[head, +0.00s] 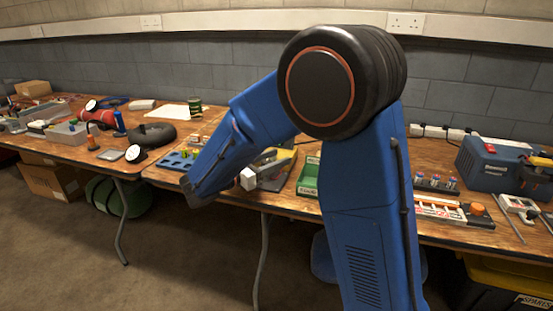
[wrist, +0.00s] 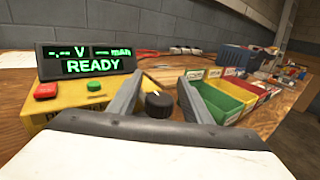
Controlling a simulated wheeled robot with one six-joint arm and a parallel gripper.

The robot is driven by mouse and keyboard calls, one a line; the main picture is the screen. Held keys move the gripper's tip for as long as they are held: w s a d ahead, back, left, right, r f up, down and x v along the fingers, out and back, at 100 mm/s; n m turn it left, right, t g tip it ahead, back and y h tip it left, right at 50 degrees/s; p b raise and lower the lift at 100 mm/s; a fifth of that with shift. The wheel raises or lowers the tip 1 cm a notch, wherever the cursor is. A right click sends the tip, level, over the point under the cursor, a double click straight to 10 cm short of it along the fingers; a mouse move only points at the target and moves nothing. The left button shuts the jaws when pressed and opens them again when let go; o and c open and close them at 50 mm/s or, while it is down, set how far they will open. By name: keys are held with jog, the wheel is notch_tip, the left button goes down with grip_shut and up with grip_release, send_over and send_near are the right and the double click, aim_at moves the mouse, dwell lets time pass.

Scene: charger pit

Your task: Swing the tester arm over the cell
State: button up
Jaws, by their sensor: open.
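The tester is a yellow box (wrist: 70,101) with a dark display (wrist: 88,60) that reads "READY" in green, at the left of the wrist view. It has a red button (wrist: 46,90) and a green button (wrist: 94,86). My gripper (wrist: 160,77) is open, pointing across the bench at the tester's right side. A black round knob (wrist: 158,104) shows between its fingers, apparently untouched; I cannot tell whether it belongs to the tester arm. The tester arm and any cell in the tester are not clearly visible. In the head view, my blue arm hides much of this area.
Green, yellow and red bins (wrist: 221,101) stand close to the right finger. A rack of several cells (head: 437,183) stands right of my arm in the head view. A blue holed tray (head: 177,161) lies to the left.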

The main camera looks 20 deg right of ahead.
jog(key=shift+w+d, duration=0.1)
jog(key=shift+d, duration=0.2)
grip_shut()
